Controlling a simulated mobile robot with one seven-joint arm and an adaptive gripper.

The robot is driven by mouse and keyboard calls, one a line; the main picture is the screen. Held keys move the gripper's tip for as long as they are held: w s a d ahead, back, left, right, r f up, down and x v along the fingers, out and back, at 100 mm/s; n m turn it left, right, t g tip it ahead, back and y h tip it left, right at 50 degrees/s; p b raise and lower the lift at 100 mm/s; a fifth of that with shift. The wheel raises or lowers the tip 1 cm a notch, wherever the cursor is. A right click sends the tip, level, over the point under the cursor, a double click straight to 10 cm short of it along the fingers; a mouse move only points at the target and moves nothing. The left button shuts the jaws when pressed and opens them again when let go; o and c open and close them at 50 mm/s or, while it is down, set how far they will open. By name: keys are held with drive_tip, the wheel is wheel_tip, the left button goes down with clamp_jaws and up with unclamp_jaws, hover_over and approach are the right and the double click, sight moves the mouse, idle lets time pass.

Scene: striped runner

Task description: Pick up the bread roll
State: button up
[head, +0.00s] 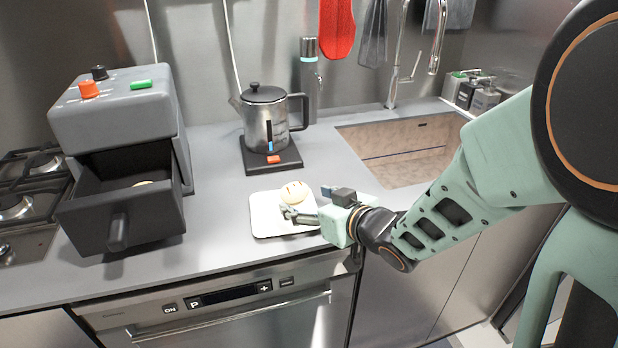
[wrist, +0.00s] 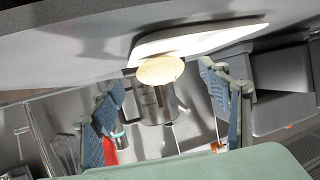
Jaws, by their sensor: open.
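My gripper (head: 308,203) is open, close to the roll from the right and front, and one finger hides part of the roll's lower edge. In the wrist view the roll (wrist: 160,70) shows between the two blue-padded fingers (wrist: 162,92), with a gap on each side. The plate (wrist: 200,38) shows behind it. I cannot tell how deep the roll is between the fingers.
A grey appliance (head: 115,113) with an open drawer (head: 125,215) stands at left; a pale item (head: 143,184) lies inside. A metal kettle (head: 264,118) stands on a dark base (head: 271,162) behind the plate. The sink (head: 400,150) is at back right. Counter left of the plate is clear.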

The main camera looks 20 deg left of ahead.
sight(300, 195)
drive_tip(key=x, duration=0.4)
drive_tip(key=shift+w+a, duration=0.2)
drive_tip(key=shift+w, duration=0.1)
drive_tip(key=shift+r, duration=0.1)
drive_tip(key=c, duration=1.2)
